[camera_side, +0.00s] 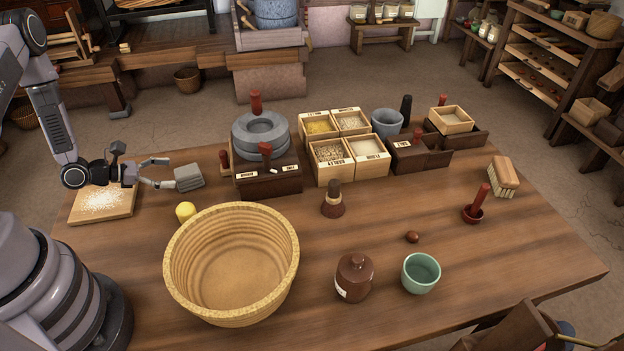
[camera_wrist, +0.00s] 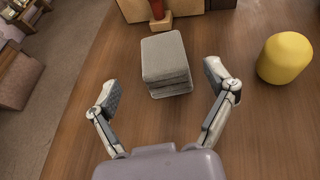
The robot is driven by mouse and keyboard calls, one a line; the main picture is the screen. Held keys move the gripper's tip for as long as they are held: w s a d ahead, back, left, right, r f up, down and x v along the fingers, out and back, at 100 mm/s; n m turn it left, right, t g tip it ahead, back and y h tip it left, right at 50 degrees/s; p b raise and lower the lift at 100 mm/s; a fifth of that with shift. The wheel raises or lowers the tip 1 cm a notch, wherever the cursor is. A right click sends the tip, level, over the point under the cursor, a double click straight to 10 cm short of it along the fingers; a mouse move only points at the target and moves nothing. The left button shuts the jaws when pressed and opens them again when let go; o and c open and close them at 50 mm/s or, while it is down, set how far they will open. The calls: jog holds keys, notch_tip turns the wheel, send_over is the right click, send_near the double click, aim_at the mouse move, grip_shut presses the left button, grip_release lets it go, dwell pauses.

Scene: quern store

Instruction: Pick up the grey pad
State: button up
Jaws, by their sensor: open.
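The grey pad (camera_side: 189,177) lies on the wooden table near its left end, just left of the dark wooden box under the quern. In the wrist view the grey pad (camera_wrist: 165,60) is a rounded block with a layered side, straight ahead of my gripper (camera_wrist: 162,88). My gripper is open, with its two fingers spread and nothing between them. The pad lies just beyond the fingertips, nearer the right one. In the side view my gripper (camera_side: 170,172) is low over the table, left of the pad; whether a finger touches the pad I cannot tell.
A yellow piece (camera_wrist: 284,58) stands right of the pad in the wrist view. A quern (camera_side: 261,137) on a dark box stands behind right. A large basket (camera_side: 180,285) is in front. A board (camera_side: 122,212) with pale grain lies below my wrist. The table's right front is partly clear.

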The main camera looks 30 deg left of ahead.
aim_at(193, 173)
jog(key=shift+x, duration=3.1)
jog(key=shift+s+d+r, duration=0.1)
jog(key=c, duration=1)
